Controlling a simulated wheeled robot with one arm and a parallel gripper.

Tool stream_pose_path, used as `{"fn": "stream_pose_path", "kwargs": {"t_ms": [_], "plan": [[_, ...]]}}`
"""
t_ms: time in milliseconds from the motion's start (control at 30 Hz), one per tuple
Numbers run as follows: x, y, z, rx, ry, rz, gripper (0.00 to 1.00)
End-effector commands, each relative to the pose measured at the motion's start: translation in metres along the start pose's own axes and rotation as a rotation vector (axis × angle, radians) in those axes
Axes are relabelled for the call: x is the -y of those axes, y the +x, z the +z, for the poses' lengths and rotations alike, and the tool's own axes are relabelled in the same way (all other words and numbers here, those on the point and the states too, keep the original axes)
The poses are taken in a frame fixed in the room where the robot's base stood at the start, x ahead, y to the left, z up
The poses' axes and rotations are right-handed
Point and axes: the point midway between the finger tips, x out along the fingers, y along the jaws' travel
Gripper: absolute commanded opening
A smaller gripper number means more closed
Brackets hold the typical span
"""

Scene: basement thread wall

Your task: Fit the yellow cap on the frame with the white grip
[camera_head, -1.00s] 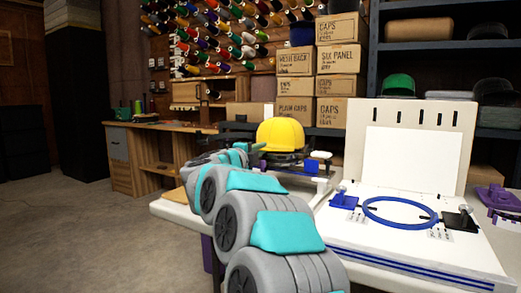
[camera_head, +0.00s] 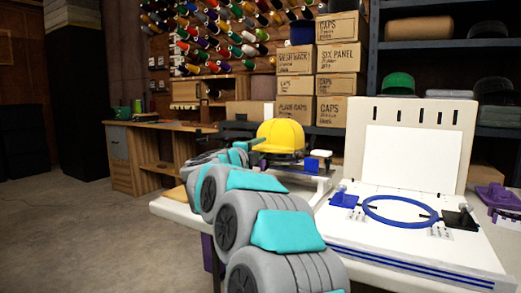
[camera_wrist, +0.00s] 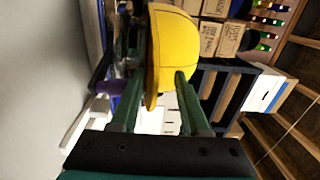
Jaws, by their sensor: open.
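The yellow cap (camera_head: 281,136) sits at the back of the white table, over a dark frame whose shape is mostly hidden. A white grip (camera_head: 322,154) and a blue block (camera_head: 311,164) show just right of the cap. My gripper (camera_head: 258,143) is at the left side of the cap, partly hidden by my arm. In the wrist view, the open green fingers of my gripper (camera_wrist: 156,92) stand on either side of the yellow cap's edge (camera_wrist: 172,55). One fingertip is very close to the cap; I cannot tell whether it touches.
A white board fixture with a blue hoop (camera_head: 368,222) fills the right of the table. A purple tool (camera_head: 497,198) lies at the far right. Cap boxes (camera_head: 338,58) and a shelf with a green cap (camera_head: 398,85) stand behind. Floor at left is clear.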

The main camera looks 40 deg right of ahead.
Motion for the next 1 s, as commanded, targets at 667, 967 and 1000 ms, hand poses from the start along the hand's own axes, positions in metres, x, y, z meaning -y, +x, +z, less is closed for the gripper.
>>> {"fn": "stream_pose_path", "kwargs": {"t_ms": [667, 967, 1000], "plan": [[0.0, -0.062, 0.001, 0.003, 0.0, 0.001, 0.45], [0.0, -0.078, 0.0, -0.001, 0.001, 0.0, 0.45], [0.0, -0.078, 0.0, -0.001, 0.0, 0.0, 0.45]]}}
